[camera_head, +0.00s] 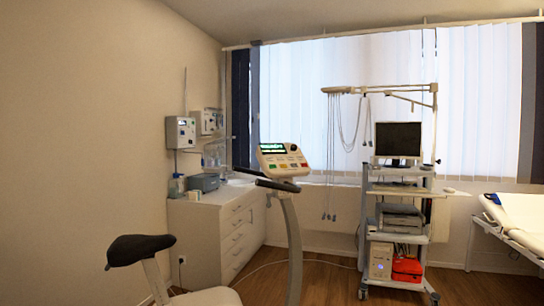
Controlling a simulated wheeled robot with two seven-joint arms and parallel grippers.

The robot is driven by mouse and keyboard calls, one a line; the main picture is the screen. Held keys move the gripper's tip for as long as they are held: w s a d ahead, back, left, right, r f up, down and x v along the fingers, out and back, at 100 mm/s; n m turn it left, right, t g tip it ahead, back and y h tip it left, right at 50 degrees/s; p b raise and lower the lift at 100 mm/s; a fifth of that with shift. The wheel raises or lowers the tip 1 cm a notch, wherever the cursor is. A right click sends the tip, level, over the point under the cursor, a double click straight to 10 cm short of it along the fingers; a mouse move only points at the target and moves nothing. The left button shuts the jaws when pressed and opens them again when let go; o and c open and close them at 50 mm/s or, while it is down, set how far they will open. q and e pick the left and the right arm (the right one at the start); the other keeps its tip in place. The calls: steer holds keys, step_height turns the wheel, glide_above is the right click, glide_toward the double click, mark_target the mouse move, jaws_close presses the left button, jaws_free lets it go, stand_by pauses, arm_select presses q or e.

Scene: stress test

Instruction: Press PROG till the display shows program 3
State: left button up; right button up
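An exercise bike stands near the middle of the view. Its console (283,161) has a dark display (280,147) with green characters, too small to read. Below the display is a row of coloured buttons (286,165); their labels cannot be read, so I cannot tell which one is PROG. Neither of my grippers shows in the view.
The bike's black saddle (140,249) is at the lower left and its handlebar (277,185) is below the console. A white drawer cabinet (212,235) stands behind. A wheeled equipment cart (398,229) and a bed (520,217) are at the right. Wood floor (332,277) shows between bike and cart.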

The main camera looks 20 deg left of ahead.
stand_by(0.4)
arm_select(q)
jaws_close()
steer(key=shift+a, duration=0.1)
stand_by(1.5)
